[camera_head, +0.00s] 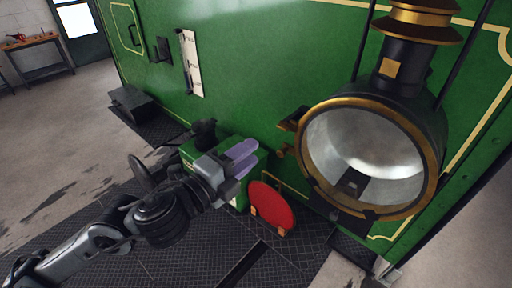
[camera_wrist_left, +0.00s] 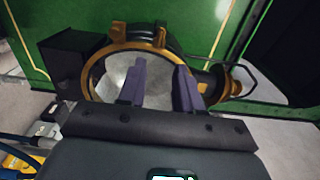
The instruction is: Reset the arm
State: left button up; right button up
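My left arm comes in from the lower left in the head view. Its left gripper (camera_head: 242,157), with purple fingers, is above the green box by the tram's side, left of the big lamp (camera_head: 370,155). In the left wrist view the fingers of the left gripper (camera_wrist_left: 161,72) stand apart with nothing between them. The brass-rimmed lamp (camera_wrist_left: 113,77) shows behind them, partly hidden by the fingers. The left gripper appears clear of the lamp. My right gripper is not in view.
The green tram side (camera_head: 240,60) fills the back. A red disc (camera_head: 271,207) stands near the gripper, below the lamp. A black step (camera_head: 131,103) juts out at left. A workbench (camera_head: 32,42) is far left. Open floor (camera_head: 60,140) lies at left.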

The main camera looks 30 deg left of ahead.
pick_arm(q)
jog(key=shift+s, duration=0.2)
dwell(0.3)
jog(key=s+d+f+n+g+y, duration=0.1)
jog(key=s+d+f+n+g, duration=0.2)
jog(key=f, duration=0.9)
jog(key=s+f+n+g, duration=0.2)
jog(key=s+f+n, duration=0.25)
jog(key=f, duration=0.75)
jog(key=s+a+f+n+g+y, duration=0.2)
jog(key=s+f+n+g, duration=0.35)
jog(key=s+f, duration=0.2)
jog(key=s+a+f+n+g+y, duration=0.1)
jog(key=s+a+f+n+g, duration=0.25)
jog(key=s+f+n, duration=0.35)
notch_tip(320, 180, up, 15)
jog(key=s+d+p, duration=0.1)
jog(key=p, duration=1.4)
jog(key=shift+r+m, duration=0.15)
jog(key=shift+m, duration=0.25)
